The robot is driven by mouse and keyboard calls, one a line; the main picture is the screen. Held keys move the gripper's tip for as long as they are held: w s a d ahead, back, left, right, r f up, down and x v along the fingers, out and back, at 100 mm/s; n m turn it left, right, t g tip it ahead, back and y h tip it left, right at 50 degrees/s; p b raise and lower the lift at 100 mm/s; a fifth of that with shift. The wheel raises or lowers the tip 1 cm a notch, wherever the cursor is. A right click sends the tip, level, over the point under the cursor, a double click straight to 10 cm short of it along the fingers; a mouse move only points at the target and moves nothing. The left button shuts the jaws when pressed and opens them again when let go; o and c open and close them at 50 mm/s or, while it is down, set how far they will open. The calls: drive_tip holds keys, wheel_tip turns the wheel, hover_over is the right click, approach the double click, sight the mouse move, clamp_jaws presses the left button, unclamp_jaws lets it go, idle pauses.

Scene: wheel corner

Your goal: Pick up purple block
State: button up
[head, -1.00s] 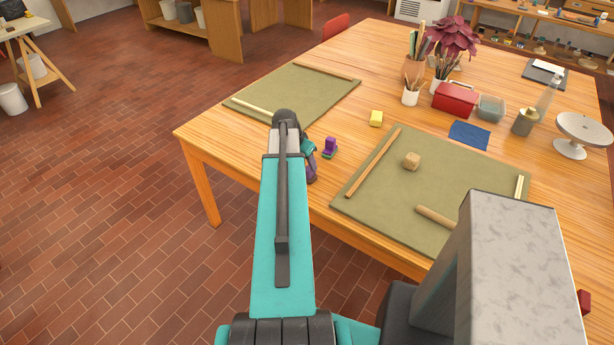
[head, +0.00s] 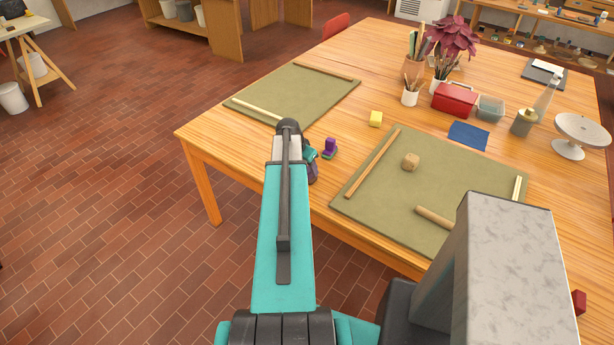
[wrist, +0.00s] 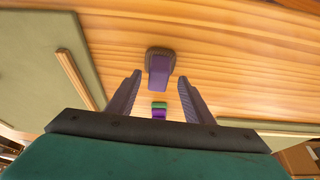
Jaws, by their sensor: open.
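The purple block (head: 330,147) stands on the bare table, just right of my arm, in the head view. In the wrist view a bright purple piece (wrist: 159,115) with green against it shows between the fingers, close to the gripper body; it appears to be this block. My gripper (wrist: 159,88) is open, with nothing clamped between its two fingers. A larger, muted purple form with a dark end (wrist: 160,65) shows by the fingertips; I cannot tell whether it is a separate object. In the head view my arm partly hides the gripper.
A green mat (head: 440,165) with a wooden strip (head: 373,163) and a tan lump (head: 411,161) lies to the right. Another mat (head: 310,92) lies behind my arm. A yellow block (head: 376,118) stands farther back. The wooden table's front edge runs beneath my arm.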

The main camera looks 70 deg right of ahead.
drive_tip(key=shift+p+x, duration=0.45)
drive_tip(key=shift+x, duration=0.9)
drive_tip(key=shift+f, duration=0.1)
drive_tip(key=c, duration=1.2)
